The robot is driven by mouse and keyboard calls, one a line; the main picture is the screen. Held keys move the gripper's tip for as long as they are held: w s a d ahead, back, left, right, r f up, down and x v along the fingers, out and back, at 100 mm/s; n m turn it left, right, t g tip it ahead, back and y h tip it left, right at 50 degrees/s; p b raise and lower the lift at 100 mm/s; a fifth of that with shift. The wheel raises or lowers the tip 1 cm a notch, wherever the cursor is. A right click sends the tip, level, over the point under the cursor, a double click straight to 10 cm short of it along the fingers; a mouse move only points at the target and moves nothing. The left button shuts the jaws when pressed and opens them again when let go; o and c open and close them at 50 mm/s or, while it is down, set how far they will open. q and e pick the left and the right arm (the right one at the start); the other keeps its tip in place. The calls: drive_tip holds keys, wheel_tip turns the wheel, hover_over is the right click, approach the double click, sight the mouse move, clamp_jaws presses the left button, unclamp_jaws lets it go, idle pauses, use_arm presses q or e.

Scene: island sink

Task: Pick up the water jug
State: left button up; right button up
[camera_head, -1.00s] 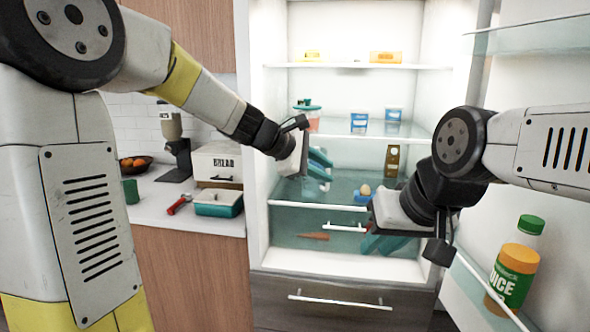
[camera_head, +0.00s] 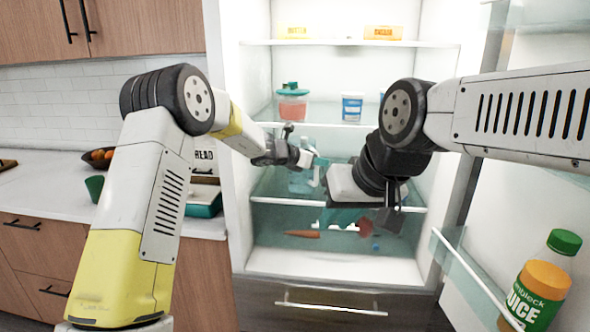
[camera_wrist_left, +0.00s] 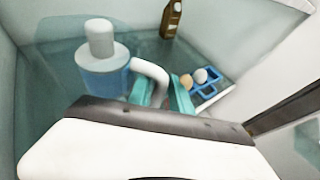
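The water jug (camera_wrist_left: 103,75) stands upright on a fridge shelf in the left wrist view, with a clear blue body, a pale lid and a white handle (camera_wrist_left: 150,72) on its right. In the head view, its pale blue body (camera_head: 300,182) shows partly behind my left gripper (camera_head: 316,172). In the left wrist view, the teal fingers (camera_wrist_left: 165,95) lie at the handle's lower part; whether they are closed on it cannot be told. My right gripper (camera_head: 345,216) is lower and right, at the fridge's front; its fingers are largely hidden by its own wrist.
A red container with a teal lid (camera_head: 292,104) and a blue-white tub (camera_head: 352,106) stand on the shelf above. A carrot (camera_head: 302,234) lies below. An egg holder (camera_wrist_left: 204,88) and a brown bottle (camera_wrist_left: 171,20) are near the jug. A juice bottle (camera_head: 538,285) is in the door.

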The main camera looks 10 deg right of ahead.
use_arm(q)
drive_tip(key=shift+x, duration=1.15)
clamp_jaws()
drive_tip(key=shift+r, duration=0.1)
idle(0.4)
